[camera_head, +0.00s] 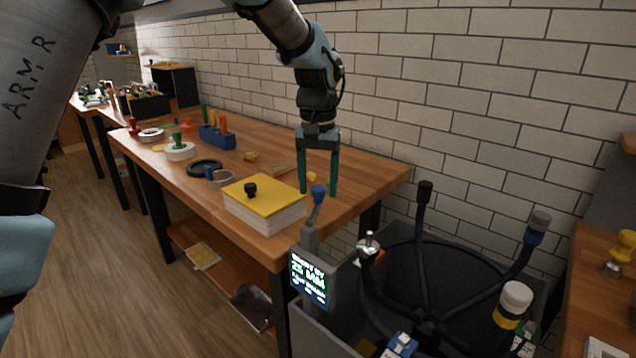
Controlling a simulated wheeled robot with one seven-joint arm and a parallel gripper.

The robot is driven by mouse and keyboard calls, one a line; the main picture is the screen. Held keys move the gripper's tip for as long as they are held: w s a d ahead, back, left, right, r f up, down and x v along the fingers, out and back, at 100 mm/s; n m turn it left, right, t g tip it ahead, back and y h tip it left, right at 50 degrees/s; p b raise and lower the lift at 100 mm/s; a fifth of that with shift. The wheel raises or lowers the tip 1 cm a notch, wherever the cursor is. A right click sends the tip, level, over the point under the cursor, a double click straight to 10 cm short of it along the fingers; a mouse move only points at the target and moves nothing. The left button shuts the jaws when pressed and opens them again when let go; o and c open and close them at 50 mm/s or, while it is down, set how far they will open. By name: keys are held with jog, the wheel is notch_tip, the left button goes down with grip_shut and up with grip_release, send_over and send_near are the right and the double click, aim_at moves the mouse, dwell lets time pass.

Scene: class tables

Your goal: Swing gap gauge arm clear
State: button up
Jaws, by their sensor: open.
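The gap gauge seems to be the grey post with a lit display (309,280) reading about "25 MM". A short grey arm with a blue knob (318,192) rises from its top. My gripper (319,183) points down, open and empty, with its two green fingers on either side of the blue knob in the picture. I cannot tell whether the fingers are level with the knob or behind it. No contact is visible.
Below right is a grey bin with a black spoked frame (424,255) and upright posts. A white-and-yellow block (264,203) with a black knob sits on the wooden table (365,176). Rings, a blue holder (217,137) and stamps stand further left. A brick wall is behind.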

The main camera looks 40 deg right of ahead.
aim_at(317, 187)
jog(key=shift+r, duration=0.1)
notch_tip(317, 187, up, 11)
jog(key=b, duration=0.2)
jog(key=shift+f, duration=0.2)
dwell(0.4)
